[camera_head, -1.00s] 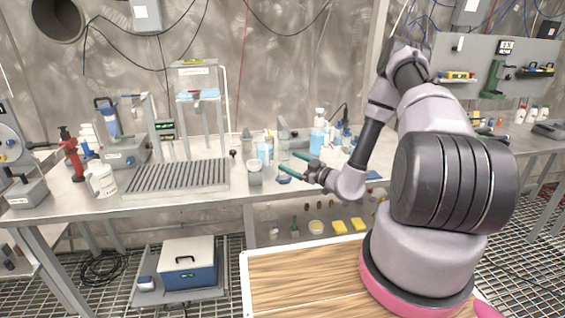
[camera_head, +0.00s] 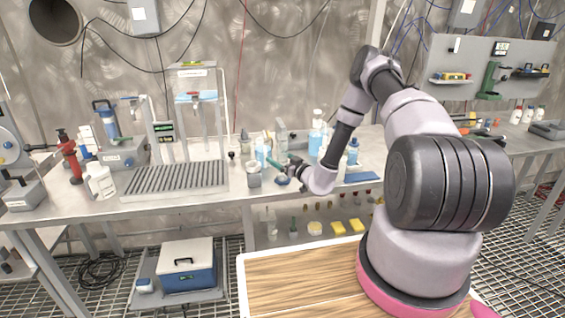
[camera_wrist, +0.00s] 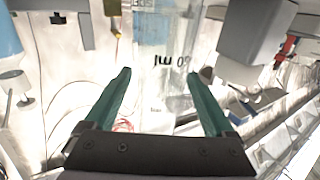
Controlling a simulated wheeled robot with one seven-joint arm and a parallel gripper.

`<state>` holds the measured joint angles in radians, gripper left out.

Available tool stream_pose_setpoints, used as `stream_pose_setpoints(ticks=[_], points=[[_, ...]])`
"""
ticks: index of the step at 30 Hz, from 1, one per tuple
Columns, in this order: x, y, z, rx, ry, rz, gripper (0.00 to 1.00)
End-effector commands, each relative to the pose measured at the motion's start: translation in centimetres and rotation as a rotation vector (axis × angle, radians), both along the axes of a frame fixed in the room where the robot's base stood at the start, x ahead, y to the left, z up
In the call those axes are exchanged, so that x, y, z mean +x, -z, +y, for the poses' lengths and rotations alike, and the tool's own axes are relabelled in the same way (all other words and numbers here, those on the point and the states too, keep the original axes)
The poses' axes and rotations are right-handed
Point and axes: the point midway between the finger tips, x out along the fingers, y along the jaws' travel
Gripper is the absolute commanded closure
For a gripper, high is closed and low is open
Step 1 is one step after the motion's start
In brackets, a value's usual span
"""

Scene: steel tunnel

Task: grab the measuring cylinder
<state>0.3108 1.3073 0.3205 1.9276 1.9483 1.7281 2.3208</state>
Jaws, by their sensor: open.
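The measuring cylinder (camera_wrist: 168,60) is clear, with dark upside-down "ml" markings, and shows in the wrist view ahead of and between my fingertips. My gripper (camera_wrist: 160,75) is open, its two green fingers apart on either side of the cylinder's image. I cannot tell whether the cylinder is inside the jaws or still beyond them; no contact shows. In the head view my gripper (camera_head: 282,165) is low over the bench among the glassware, and the cylinder is hard to pick out there.
The steel bench (camera_head: 215,202) is crowded. A grey beaker-like cup (camera_head: 254,178) stands just left of my gripper, and a bottle with blue liquid (camera_head: 315,138) stands behind. A slatted rack (camera_head: 178,178) lies left. A grey block (camera_wrist: 255,30) is close at right in the wrist view.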

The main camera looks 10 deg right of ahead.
Motion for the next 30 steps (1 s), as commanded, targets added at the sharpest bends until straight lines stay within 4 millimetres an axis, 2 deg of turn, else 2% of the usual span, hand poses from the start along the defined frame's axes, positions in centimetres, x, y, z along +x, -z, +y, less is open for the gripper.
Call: stream_pose_setpoints(ticks=[3,9,10,14,15,17,25,30], points=[[0.8,0.0,0.4,0.0,0.0,0.0,0.11],[0.8,0.0,0.4,0.001,0.001,0.0,0.11],[0.8,0.0,0.4,0.001,0.001,0.0,0.15],[0.8,0.0,0.4,0.001,0.001,0.0,0.65],[0.8,0.0,0.4,0.001,0.001,0.0,0.8],[0.8,0.0,0.4,0.001,0.001,0.0,1.0],[0.8,-0.3,0.4,0.0,0.001,-0.001,1.0],[0.9,-2.6,0.4,0.0,0.0,-0.002,1.0]])
